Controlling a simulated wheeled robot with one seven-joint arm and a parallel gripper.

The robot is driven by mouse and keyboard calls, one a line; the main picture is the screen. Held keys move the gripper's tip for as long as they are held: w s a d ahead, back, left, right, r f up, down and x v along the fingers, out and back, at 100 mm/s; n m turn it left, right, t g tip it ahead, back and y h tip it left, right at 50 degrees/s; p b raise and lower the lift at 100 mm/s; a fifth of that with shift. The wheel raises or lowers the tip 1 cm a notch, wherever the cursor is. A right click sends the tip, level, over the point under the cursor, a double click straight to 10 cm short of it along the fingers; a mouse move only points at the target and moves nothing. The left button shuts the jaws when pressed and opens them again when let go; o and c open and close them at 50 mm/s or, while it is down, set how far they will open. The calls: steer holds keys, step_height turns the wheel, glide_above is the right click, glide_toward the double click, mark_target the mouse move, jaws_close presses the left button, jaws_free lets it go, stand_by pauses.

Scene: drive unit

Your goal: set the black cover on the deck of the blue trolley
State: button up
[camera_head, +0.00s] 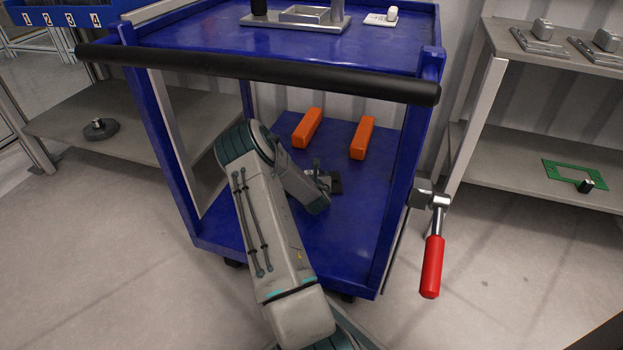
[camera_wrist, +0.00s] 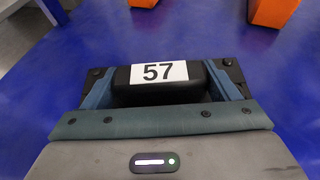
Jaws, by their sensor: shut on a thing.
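The black cover (camera_wrist: 128,95), marked with a white "57" label, is between the two fingers of my gripper (camera_wrist: 161,82) in the wrist view. My gripper is shut on it. In the head view my arm reaches into the blue trolley (camera_head: 200,250), and my gripper (camera_head: 322,178) is low over the lower blue deck (camera_head: 345,235). A small dark part of the cover (camera_head: 336,184) shows beside the gripper; my arm hides the rest. I cannot tell whether the cover touches the deck.
Two orange blocks (camera_head: 307,128) (camera_head: 362,138) stand on the deck behind the gripper. A black handle bar (camera_head: 260,72) crosses above my arm. A red-handled lever (camera_head: 432,265) is at the trolley's right side. The deck's front right is clear. Grey shelves stand on both sides.

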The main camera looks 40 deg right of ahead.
steer(key=o, duration=1.4)
steer(key=shift+a+r, duration=0.1)
steer(key=shift+r, duration=0.05)
steer(key=p+v, duration=0.4)
steer(key=v, duration=0.8)
